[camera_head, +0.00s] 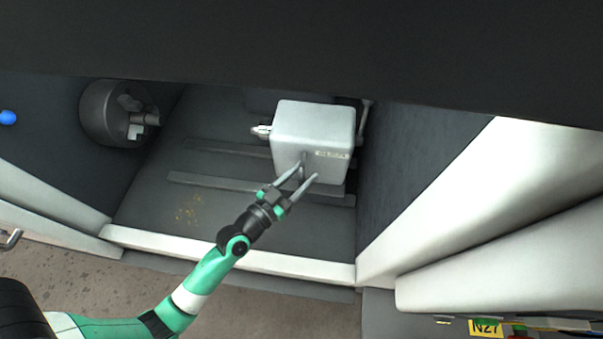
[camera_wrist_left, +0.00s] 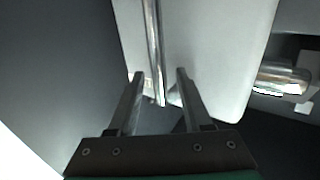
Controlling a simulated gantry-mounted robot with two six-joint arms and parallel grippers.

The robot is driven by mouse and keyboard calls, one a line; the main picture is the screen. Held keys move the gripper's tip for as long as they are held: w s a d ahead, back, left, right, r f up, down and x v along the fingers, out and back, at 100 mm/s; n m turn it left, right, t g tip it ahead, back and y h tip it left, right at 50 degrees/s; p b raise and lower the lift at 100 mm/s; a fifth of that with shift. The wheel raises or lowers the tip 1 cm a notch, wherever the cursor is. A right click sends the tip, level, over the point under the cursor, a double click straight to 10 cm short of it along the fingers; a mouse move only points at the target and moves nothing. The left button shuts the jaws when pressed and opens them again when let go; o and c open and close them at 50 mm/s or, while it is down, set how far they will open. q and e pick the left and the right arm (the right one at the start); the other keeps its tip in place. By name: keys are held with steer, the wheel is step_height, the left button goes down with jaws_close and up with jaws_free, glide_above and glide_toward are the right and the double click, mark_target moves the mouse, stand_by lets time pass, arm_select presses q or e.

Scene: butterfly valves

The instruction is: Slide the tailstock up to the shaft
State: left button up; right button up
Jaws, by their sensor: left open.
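The tailstock (camera_head: 318,125) is a light grey block on the lathe bed, toward the right end of the machine bay. Its metal quill (camera_head: 262,130) points left toward the chuck (camera_head: 108,112). A short shaft (camera_head: 148,119) sticks out of the chuck, with a wide gap between it and the quill. My left gripper (camera_head: 306,174) is open at the tailstock's front face. In the left wrist view, a shiny metal lever (camera_wrist_left: 154,45) on the tailstock (camera_wrist_left: 215,50) runs down between the open fingers (camera_wrist_left: 160,76). Contact with either finger cannot be told. My right gripper is out of view.
Dark rails (camera_head: 245,184) run along the bed under and left of the tailstock. A white sill (camera_head: 220,254) crosses the front, and white door panels (camera_head: 450,200) stand at the right. A dark cover overhangs the top. The bed between chuck and tailstock is clear.

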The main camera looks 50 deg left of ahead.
arm_select(q)
jaws_close()
stand_by(1.3)
